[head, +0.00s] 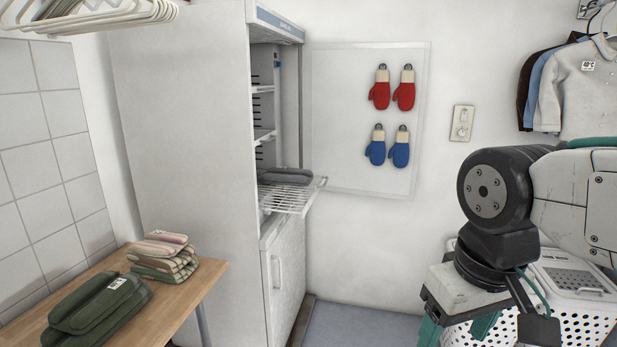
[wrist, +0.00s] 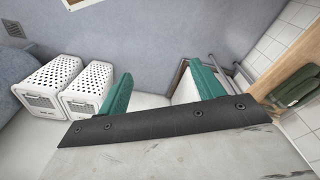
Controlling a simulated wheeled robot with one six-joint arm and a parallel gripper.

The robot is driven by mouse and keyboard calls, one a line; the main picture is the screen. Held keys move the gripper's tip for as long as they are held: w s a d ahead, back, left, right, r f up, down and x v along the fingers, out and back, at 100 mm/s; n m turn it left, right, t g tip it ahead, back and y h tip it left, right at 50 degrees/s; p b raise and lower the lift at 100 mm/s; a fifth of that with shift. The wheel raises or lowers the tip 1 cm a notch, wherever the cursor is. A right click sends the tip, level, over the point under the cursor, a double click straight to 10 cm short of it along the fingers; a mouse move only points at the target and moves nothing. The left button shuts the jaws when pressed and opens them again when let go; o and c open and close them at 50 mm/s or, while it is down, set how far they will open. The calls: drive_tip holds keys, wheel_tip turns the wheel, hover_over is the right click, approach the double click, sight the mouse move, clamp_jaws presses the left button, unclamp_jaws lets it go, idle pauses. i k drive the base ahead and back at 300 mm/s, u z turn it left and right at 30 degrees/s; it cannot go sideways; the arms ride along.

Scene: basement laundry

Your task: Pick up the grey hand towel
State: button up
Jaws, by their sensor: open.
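The grey hand towel (head: 287,176) looks like the dark grey folded cloth lying on a pulled-out white wire shelf (head: 288,200) of the tall open cabinet. Part of it sits back inside the cabinet. My gripper (head: 458,332) is at the lower right of the head view, well to the right of the towel and lower in the picture. In the wrist view, its two teal fingers (wrist: 164,75) are spread apart with nothing between them. I cannot make out the grey towel in the wrist view.
A wooden table (head: 190,309) at the left holds a dark green folded towel (head: 100,303) and a striped stack (head: 162,256). White perforated baskets (head: 570,272) stand behind my arm. Mittens (head: 379,92) hang on a wall board; shirts (head: 580,88) hang at the right.

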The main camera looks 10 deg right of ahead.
sight(278, 175)
drive_tip(key=u, duration=0.05)
drive_tip(key=i, duration=2.35)
drive_tip(key=u, duration=0.15)
